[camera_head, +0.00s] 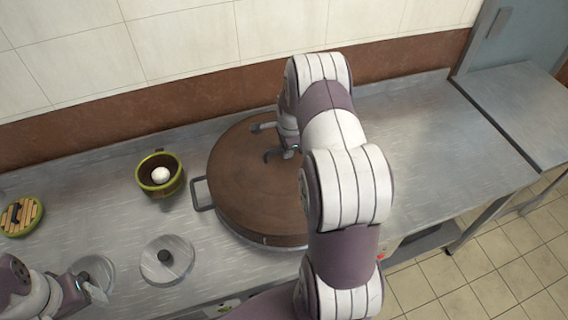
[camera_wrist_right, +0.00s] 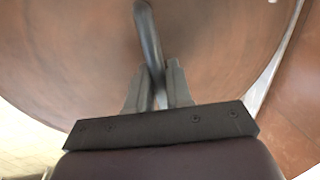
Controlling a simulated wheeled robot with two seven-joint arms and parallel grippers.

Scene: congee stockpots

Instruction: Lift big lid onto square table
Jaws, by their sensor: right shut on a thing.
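The big lid (camera_head: 245,190) is a wide brown disc on the large pot in the middle of the counter; it fills much of the right wrist view (camera_wrist_right: 70,50). My right gripper (camera_wrist_right: 156,82) is shut on the lid's dark bar handle (camera_wrist_right: 147,30), above the lid. My right arm hides the lid's right part in the head view. A square metal table (camera_head: 515,105) stands at the far right, its visible top bare. My left gripper (camera_head: 93,288) is at the lower left, away from the big lid; its jaw opening is unclear.
A green-rimmed pot (camera_head: 146,188) holding a white ball (camera_head: 160,175) stands left of the big lid. The counter right of my arm (camera_head: 440,150) is clear.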

